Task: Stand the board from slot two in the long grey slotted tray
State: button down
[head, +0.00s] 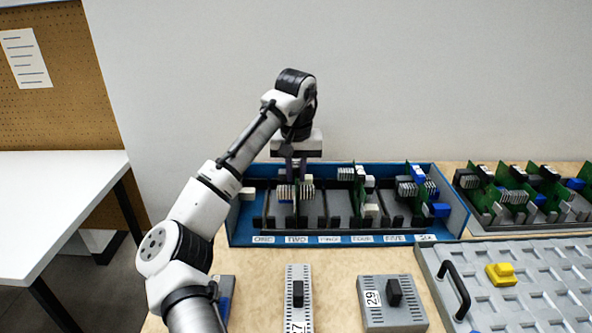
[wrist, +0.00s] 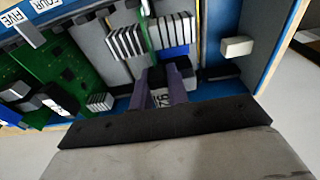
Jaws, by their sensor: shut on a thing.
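My gripper (head: 293,170) reaches down into a blue case (head: 237,235) with slots labelled ONE to SIX. It is shut on a green board (head: 296,203) above the label TWO (head: 297,239). In the wrist view the purple fingers (wrist: 165,84) hold the edge of the board (wrist: 148,30), with white finned blocks beside it and a white label between the fingers. The board looks upright; whether its lower edge is in the slot is hidden. A grey tray (head: 485,222) at the right holds several upright green boards.
More boards (head: 358,190) stand in the case to the right. A grey panel (head: 520,262) with a black handle and a yellow block (head: 501,274) lies front right. Grey modules (head: 390,315) with black knobs stand in front of the case. A white table (head: 60,200) is at left.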

jog(key=shift+f, duration=0.5)
dwell(0.3)
jog(key=c, duration=1.2)
grip_release()
jog(key=shift+o, duration=0.2)
jog(key=shift+r+p, duration=0.15)
jog(key=shift+p, duration=0.5)
jog(key=shift+r+p, duration=1.75)
jog(key=shift+p, duration=0.85)
dwell(0.3)
jog(key=shift+r, duration=0.15)
notch_tip(320, 180, up, 7)
jog(key=p, duration=0.9)
